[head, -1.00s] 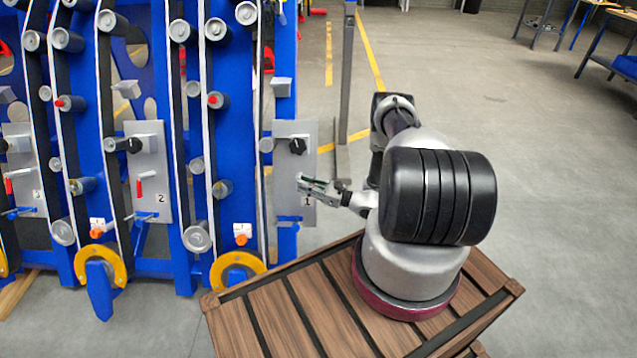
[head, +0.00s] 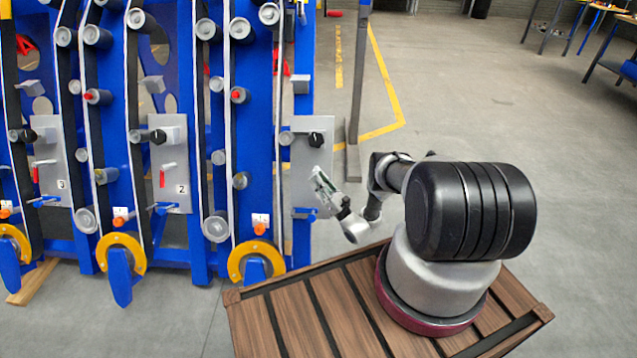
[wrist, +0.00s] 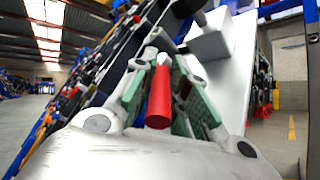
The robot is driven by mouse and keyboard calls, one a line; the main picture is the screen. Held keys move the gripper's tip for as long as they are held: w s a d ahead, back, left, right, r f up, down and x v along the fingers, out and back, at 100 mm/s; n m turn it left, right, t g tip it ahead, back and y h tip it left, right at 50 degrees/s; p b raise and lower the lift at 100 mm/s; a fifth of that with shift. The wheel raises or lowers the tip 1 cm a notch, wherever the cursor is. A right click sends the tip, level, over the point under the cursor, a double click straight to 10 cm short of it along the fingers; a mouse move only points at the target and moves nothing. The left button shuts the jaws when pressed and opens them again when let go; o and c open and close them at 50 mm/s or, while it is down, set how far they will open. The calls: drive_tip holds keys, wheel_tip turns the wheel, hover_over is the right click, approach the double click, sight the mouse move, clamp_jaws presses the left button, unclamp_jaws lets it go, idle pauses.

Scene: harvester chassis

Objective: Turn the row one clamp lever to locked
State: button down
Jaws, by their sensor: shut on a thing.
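The row one clamp plate (head: 300,165) is the grey panel at the right end of the blue chassis, with a black knob (head: 316,139) near its top. My gripper (head: 319,178) is in front of this plate, its fingers tilted up and to the left. In the wrist view, the red clamp lever (wrist: 159,100) lies between the green-padded fingers of my gripper (wrist: 162,82), which is shut on it. In the head view my fingers hide this lever. A pale block (wrist: 212,45) on the plate shows beyond the fingers in the wrist view.
The row two lever (head: 162,179) and row three lever (head: 35,174) are red and hang on their own plates to the left. A grey post (head: 358,90) stands behind, right of the chassis. A slatted wooden platform (head: 310,300) is below my arm. Open floor lies right.

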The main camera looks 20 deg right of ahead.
idle(0.4)
drive_tip(key=c, duration=1.4)
unclamp_jaws()
